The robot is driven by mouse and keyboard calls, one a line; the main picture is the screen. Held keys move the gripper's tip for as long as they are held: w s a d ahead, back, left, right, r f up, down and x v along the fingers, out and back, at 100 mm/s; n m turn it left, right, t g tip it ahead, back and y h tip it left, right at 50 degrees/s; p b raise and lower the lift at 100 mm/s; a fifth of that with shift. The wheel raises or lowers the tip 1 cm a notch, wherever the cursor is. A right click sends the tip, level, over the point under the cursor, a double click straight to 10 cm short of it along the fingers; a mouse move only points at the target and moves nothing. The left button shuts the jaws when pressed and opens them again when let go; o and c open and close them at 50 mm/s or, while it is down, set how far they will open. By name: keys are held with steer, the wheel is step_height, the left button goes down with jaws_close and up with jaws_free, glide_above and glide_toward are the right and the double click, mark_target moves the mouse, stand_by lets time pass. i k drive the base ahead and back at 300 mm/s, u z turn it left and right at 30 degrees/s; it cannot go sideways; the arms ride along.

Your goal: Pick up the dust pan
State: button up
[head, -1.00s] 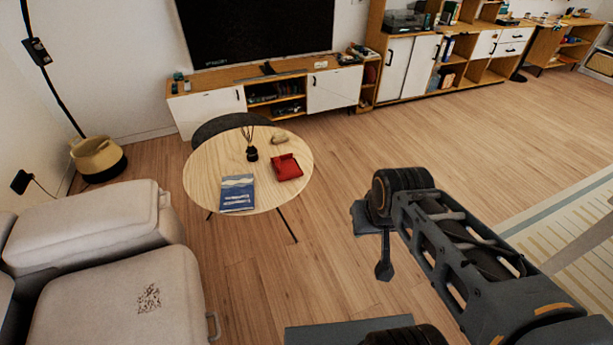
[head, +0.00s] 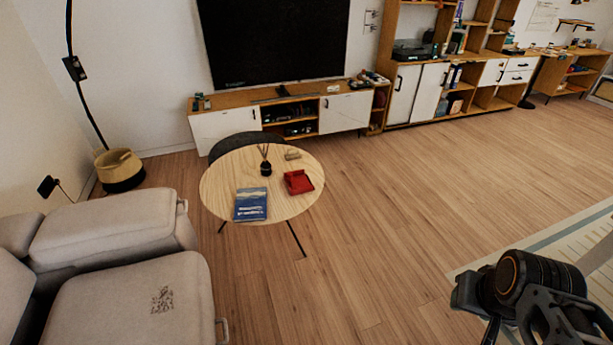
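The red dust pan (head: 298,182) lies on the right side of the light wooden round table (head: 225,192). It looks like a small, flat, open-fronted red piece. My arm shows at the lower right of the head view, far from the table. My gripper (head: 490,330) is only partly in view at the bottom edge, seen from behind. Its fingertips are not clear, so I cannot tell whether it is open or shut. Nothing touches the dust pan.
A blue book (head: 251,204), a dark reed diffuser (head: 265,168) and a small tan object (head: 292,154) share the table. A dark lower table (head: 240,140) stands behind it. A grey sofa (head: 130,290) is at the left. The wooden floor (head: 400,220) to the right is clear.

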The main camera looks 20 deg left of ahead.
mark_target(298, 182)
steer(key=u, duration=0.05)
steer(key=i, duration=1.95)
steer(key=u, duration=1.25)
steer(key=i, duration=1.05)
steer(key=u, duration=1.65)
steer(key=i, duration=0.3)
steer(key=u, duration=0.1)
